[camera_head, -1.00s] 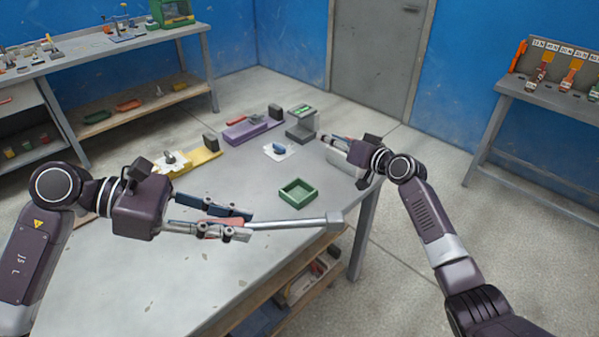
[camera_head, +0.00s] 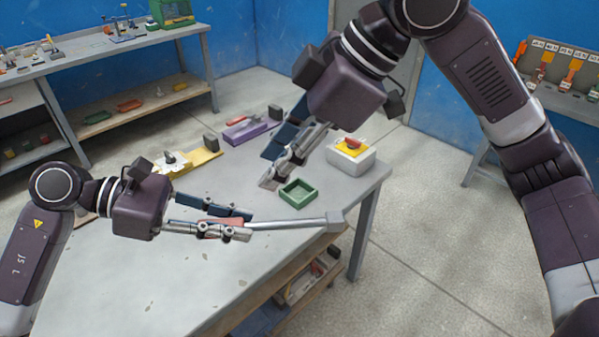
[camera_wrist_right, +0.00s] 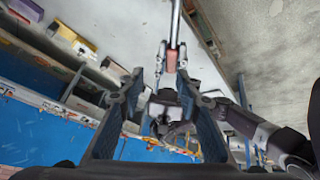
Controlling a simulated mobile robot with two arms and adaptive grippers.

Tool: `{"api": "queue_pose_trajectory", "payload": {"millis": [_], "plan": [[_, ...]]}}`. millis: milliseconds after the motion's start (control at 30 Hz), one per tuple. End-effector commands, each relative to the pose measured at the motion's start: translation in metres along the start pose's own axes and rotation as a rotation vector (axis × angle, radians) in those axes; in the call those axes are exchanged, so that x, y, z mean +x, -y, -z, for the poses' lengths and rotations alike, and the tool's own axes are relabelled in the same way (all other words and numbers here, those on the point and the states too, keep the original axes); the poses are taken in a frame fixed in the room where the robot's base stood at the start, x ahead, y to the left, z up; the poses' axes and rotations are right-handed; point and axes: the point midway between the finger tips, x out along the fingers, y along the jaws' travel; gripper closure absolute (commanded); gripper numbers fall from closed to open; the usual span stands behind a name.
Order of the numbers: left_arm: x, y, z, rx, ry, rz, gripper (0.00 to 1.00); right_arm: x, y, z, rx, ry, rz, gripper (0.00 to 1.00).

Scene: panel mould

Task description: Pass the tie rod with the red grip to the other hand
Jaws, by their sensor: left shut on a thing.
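The tie rod (camera_head: 285,224) is a grey metal bar with a block-shaped end at its right and a red grip (camera_head: 222,222) at its left.
A green tray (camera_head: 283,192) lies on the table behind the rod. A white box (camera_head: 366,164) with a yellow top stands at the right. Yellow (camera_head: 204,161) and purple (camera_head: 242,131) fixtures stand farther back. The table's front left is clear.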

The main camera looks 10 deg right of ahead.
Motion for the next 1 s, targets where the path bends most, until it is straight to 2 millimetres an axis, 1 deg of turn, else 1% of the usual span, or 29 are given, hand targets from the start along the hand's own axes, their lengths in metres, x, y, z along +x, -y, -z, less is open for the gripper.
{"api": "queue_pose_trajectory", "payload": {"millis": [33, 133, 233, 333, 467, 700, 800, 900, 1000], "plan": [[0.0, 0.0, -0.001, 0.001, 0.001, 0.0, 1.0, -0.004, 0.009, -0.008, -0.031, 0.051, -0.004, 0.68], [0.0, 0.0, -0.001, 0.001, 0.001, 0.0, 1.0, -0.009, 0.02, -0.022, -0.067, 0.125, -0.004, 0.68], [0.0, 0.0, -0.001, 0.001, 0.001, 0.0, 1.0, -0.009, 0.025, -0.03, -0.082, 0.161, -0.003, 0.68], [0.0, 0.0, -0.001, 0.001, 0.001, 0.0, 1.0, -0.002, 0.026, -0.032, -0.085, 0.169, 0.0, 0.68], [0.0, 0.0, -0.001, 0.001, 0.001, 0.0, 1.0, 0.017, 0.027, -0.035, -0.084, 0.167, 0.002, 0.68], [0.0, 0.0, -0.001, 0.001, 0.001, 0.0, 1.0, 0.064, 0.026, -0.042, -0.083, 0.165, 0.002, 0.68], [0.0, 0.0, -0.001, 0.001, 0.001, 0.0, 1.0, 0.08, 0.026, -0.045, -0.083, 0.164, 0.001, 0.68], [0.0, 0.0, -0.001, 0.001, 0.001, 0.0, 1.0, 0.093, 0.025, -0.047, -0.083, 0.163, 0.0, 0.68], [0.0, 0.0, -0.001, 0.001, 0.001, 0.0, 1.0, 0.101, 0.025, -0.048, -0.083, 0.162, -0.001, 0.68]]}}
